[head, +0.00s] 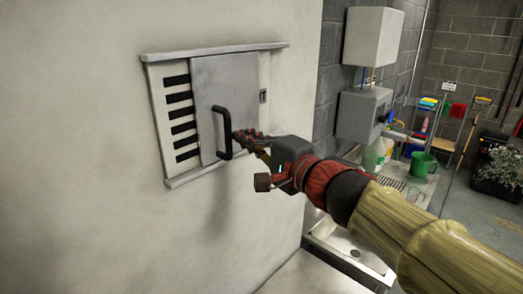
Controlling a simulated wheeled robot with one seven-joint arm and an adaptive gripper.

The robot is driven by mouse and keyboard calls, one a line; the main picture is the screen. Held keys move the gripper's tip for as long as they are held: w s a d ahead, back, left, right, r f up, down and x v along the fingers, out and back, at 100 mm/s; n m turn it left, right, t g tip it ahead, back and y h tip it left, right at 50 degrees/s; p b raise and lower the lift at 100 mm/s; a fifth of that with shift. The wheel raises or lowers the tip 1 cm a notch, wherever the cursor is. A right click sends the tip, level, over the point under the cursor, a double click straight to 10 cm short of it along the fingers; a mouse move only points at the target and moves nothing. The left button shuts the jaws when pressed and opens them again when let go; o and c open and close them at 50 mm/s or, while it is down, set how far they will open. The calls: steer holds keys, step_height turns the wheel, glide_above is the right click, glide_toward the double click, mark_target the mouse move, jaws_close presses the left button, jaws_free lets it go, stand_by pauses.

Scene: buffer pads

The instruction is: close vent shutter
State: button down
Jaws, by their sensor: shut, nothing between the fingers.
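The vent shutter (205,82) is a flat grey sliding panel between two horizontal rails on the pale wall. Dark vent slots (181,118) show uncovered to its left, and a strip of back plate with a small latch-like fitting (263,96) shows to its right. A black upright handle (219,133) stands out from the panel. My gripper (238,136) is at the right side of the handle, its fingers shut with nothing between them. The fingertips appear close to the handle; I cannot tell whether they touch it.
The upper rail (225,49) and lower rail (187,177) stick out from the wall. To the right are grey wall boxes (372,36), a sink basin (350,245), a green bucket (423,163) and a plant (499,170). The wall left of the vent is clear.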

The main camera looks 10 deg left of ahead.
mark_target(229, 142)
steer(key=s+a+b, duration=0.4)
steer(key=s, duration=0.2)
steer(key=shift+s+b, duration=0.3)
steer(key=shift+b, duration=0.05)
steer(key=w, duration=0.1)
steer(key=w+d, duration=0.1)
steer(key=w+b, duration=0.1)
steer(key=w, duration=0.1)
steer(key=shift+d, duration=0.4)
steer(key=v, duration=1)
steer(key=s+d+f+n+g+h+b, duration=0.1)
steer(key=s+d+f+n+g+h, duration=0.15)
steer(key=f, duration=0.75)
steer(key=s+d+f+n+g+h, duration=0.2)
steer(key=s+f+n+g, duration=0.15)
steer(key=f, duration=0.75)
steer(key=s+d+f+n+h+b, duration=0.1)
steer(key=s+d+f+h+b, duration=0.1)
steer(key=d+f, duration=0.8)
steer(key=s+d+f+h+b, duration=0.3)
steer(key=s+d+f+h, duration=0.2)
steer(key=d+f, duration=0.5)
steer(key=d+h, duration=0.2)
steer(key=d, duration=0.3)
steer(key=shift+d+f+n, duration=0.25)
steer(key=shift+d+n, duration=0.15)
